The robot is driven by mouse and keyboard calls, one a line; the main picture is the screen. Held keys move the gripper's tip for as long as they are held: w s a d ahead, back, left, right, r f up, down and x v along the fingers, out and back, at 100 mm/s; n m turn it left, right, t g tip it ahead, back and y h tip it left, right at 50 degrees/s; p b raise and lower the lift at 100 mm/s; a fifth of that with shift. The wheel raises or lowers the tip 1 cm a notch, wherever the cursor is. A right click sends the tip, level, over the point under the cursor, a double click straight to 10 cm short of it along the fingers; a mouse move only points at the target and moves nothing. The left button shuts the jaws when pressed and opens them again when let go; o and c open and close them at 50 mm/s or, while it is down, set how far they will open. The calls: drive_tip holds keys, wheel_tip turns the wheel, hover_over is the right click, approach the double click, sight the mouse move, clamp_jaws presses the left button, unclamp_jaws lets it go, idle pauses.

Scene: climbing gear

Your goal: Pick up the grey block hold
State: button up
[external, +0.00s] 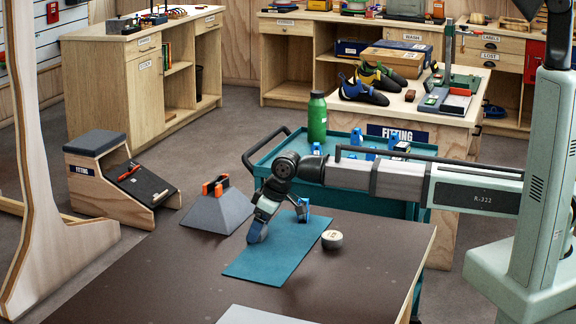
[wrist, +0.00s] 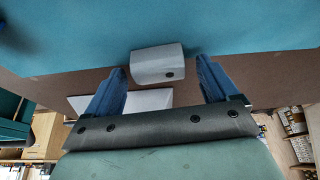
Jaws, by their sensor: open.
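The grey block hold (wrist: 157,64) shows in the wrist view as a small pale grey block with rounded edges and a dark bolt hole. The fingers are open and hold nothing. How far the fingertips are from the block is unclear.
A light grey panel (external: 270,315) lies at the table's front. Behind stands a teal cart (external: 345,190) with a green bottle (external: 317,117). The brown tabletop's left part is clear.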

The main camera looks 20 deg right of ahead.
drive_tip(key=c, duration=1.2)
drive_tip(key=shift+o, duration=0.2)
drive_tip(key=shift+r, duration=0.1)
